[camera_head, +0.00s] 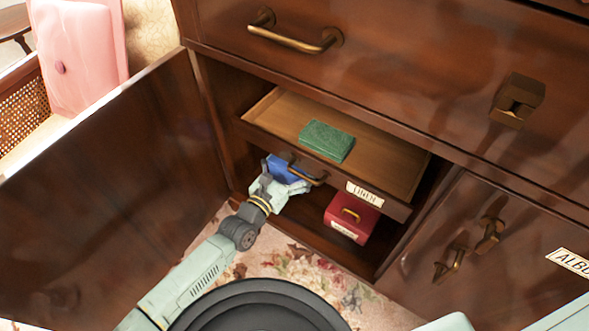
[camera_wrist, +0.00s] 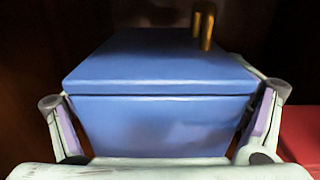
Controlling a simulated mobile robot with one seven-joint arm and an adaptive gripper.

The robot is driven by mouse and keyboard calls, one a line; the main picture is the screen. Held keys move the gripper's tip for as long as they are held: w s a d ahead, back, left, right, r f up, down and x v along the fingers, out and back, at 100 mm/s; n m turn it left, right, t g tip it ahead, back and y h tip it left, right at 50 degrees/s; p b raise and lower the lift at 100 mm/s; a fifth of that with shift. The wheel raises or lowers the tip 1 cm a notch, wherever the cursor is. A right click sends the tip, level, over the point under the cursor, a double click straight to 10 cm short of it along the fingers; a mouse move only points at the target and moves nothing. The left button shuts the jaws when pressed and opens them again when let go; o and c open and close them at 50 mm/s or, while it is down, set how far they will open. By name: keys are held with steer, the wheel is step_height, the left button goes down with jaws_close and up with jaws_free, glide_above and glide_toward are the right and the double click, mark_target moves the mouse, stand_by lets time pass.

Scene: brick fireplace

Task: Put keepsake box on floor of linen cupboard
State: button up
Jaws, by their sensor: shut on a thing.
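A blue box (camera_head: 286,169), which I take as the keepsake box, is at the left of the open linen cupboard, partly hidden by the drawer handle and my gripper. My gripper (camera_head: 279,188) is shut on it. In the wrist view the blue box (camera_wrist: 160,120) fills the middle, with a finger against each side. I cannot tell whether its underside touches the cupboard floor (camera_head: 306,215).
An open drawer (camera_head: 395,158) labelled LINEN holds a green box (camera_head: 327,140) and overhangs the cupboard floor. Its brass handle (camera_head: 306,173) is close above my gripper. The cupboard door (camera_head: 110,180) stands open at left. Some floor between the blue and red boxes is bare.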

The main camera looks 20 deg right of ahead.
steer(key=shift+d+g+b, duration=0.3)
steer(key=shift+d, duration=0.1)
step_height(320, 180, down, 6)
steer(key=b, duration=0.5)
steer(key=shift+f+b, duration=0.25)
steer(key=shift+b, duration=0.05)
steer(key=shift+f+b, duration=0.35)
steer(key=shift+f, duration=0.2)
steer(key=o, duration=1.6)
steer(key=shift+o, duration=0.4)
steer(key=shift+a+f, duration=0.1)
steer(key=shift+f, duration=0.05)
